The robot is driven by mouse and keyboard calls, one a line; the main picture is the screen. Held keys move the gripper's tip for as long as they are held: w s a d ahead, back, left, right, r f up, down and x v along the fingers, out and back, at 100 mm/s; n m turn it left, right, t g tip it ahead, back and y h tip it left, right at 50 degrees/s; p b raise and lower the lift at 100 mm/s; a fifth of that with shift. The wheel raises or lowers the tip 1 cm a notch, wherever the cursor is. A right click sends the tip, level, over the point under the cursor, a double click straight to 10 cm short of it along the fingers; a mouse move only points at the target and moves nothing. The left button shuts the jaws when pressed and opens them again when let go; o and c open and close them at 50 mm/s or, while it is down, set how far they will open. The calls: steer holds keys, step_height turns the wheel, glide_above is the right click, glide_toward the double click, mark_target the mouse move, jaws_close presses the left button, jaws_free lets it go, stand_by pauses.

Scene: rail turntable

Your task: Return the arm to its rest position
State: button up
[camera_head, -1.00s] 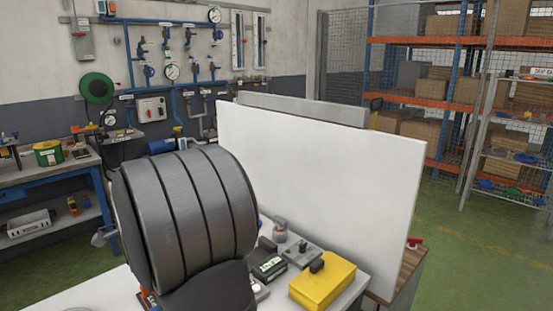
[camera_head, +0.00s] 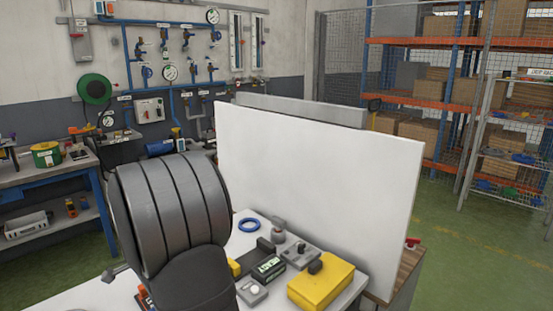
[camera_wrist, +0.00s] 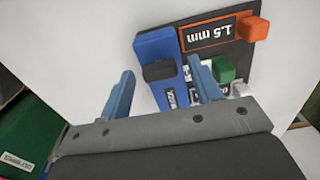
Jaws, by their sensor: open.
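In the wrist view my gripper (camera_wrist: 160,66) shows two blue fingers spread apart, with nothing held between them. A green block (camera_wrist: 223,69) sits close to the right finger. In the head view my dark ribbed arm fills the lower left, and the gripper is hidden there.
In the head view a white upright panel (camera_head: 318,185) stands behind the white table. On the table are a blue ring (camera_head: 239,226), a yellow box (camera_head: 320,289), a dark box with a lit green sign (camera_head: 268,267) and grey boxes. A green box (camera_wrist: 22,135) shows at the wrist view's left.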

steer(key=shift+r, duration=0.15)
step_height(320, 180, up, 17)
step_height(320, 180, down, 18)
steer(key=shift+r, duration=0.15)
steer(key=shift+r+n, duration=0.2)
steer(key=shift+n, duration=0.6)
steer(key=n, duration=1.1)
steer(key=shift+n, duration=2.2)
steer(key=shift+o, duration=0.2)
